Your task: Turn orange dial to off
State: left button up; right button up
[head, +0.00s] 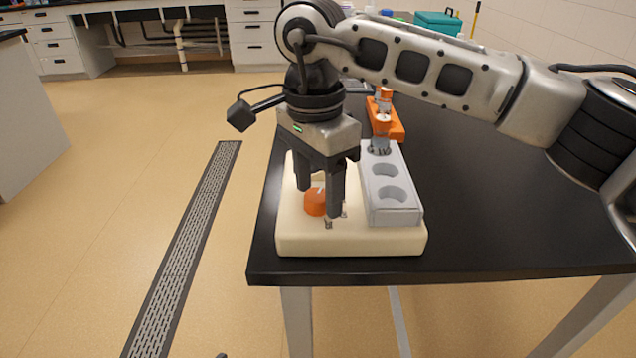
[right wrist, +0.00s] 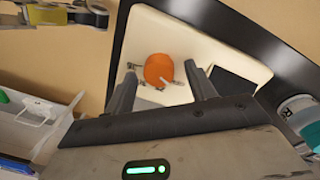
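The orange dial (head: 315,202) sits on a cream base block (head: 300,244) near the front left corner of the black table. My right gripper (head: 319,204) points down over the dial with its fingers apart. In the right wrist view the dial (right wrist: 159,69) appears between and just beyond the two open fingertips (right wrist: 162,78). A pale mark shows at the dial's lower right edge there, and small metal marks stand around it. I cannot tell whether a finger touches the dial.
The black table (head: 480,220) is clear to the right.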

aim_at(314, 190)
pick_arm(q)
jog(key=shift+r+p, duration=0.35)
jog(key=shift+p, duration=0.55)
pick_arm(e)
notch_tip(314, 190, up, 16)
jog(key=shift+w+a, duration=0.25)
jog(key=shift+w, duration=0.1)
jog(key=shift+f, duration=0.1)
